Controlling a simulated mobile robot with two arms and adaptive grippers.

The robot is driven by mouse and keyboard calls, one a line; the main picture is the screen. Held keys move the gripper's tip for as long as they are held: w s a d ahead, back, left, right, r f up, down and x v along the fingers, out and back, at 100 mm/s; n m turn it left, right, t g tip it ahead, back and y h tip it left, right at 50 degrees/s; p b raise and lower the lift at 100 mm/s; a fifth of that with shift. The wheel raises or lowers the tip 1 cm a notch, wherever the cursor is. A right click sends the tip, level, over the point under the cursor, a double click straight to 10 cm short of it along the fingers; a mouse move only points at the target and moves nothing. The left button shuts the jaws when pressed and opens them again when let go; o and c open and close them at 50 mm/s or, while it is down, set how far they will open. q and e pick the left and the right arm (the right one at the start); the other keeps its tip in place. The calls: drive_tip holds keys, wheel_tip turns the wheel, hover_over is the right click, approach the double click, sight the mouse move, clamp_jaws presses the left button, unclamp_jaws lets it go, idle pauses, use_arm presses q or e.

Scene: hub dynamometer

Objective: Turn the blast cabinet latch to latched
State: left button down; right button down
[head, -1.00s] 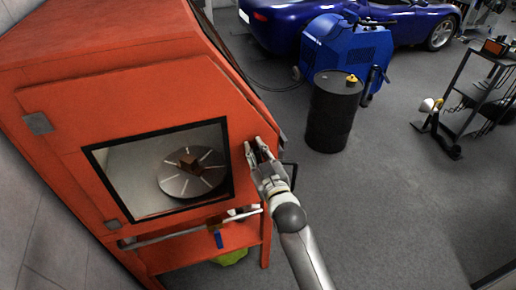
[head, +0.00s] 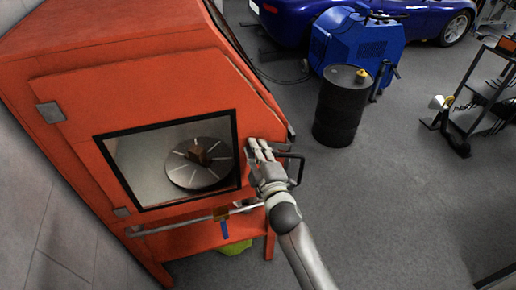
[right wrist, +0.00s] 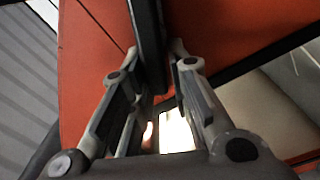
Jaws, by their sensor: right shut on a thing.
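The orange blast cabinet (head: 75,95) fills the left of the head view, its windowed door (head: 82,140) looking closed. My right gripper (head: 262,147) is at the door's right edge, beside the window. In the right wrist view my right gripper (right wrist: 160,105) has its fingers on either side of a dark bar, the latch handle (right wrist: 148,45), and is shut on it. The bar stands upright in that view against the orange panel. In the head view the gripper hides most of the latch. My left gripper is not in view.
A black loop handle (head: 297,168) sticks out right of the gripper. A pale rod (head: 185,222) runs below the window. A black drum (head: 341,110), a blue machine (head: 352,45) and a dark cart (head: 490,90) stand beyond.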

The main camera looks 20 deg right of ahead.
drive_tip(key=n, duration=0.1)
drive_tip(key=f+n, duration=0.1)
drive_tip(key=n, duration=0.1)
drive_tip(key=shift+f+n+b, duration=0.2)
drive_tip(key=shift+n+b, duration=0.15)
drive_tip(key=shift+n, duration=0.35)
drive_tip(key=shift+d, duration=0.1)
drive_tip(key=c, duration=1.6)
unclamp_jaws()
drive_tip(key=shift+o, duration=1.2)
drive_tip(key=shift+d, duration=0.25)
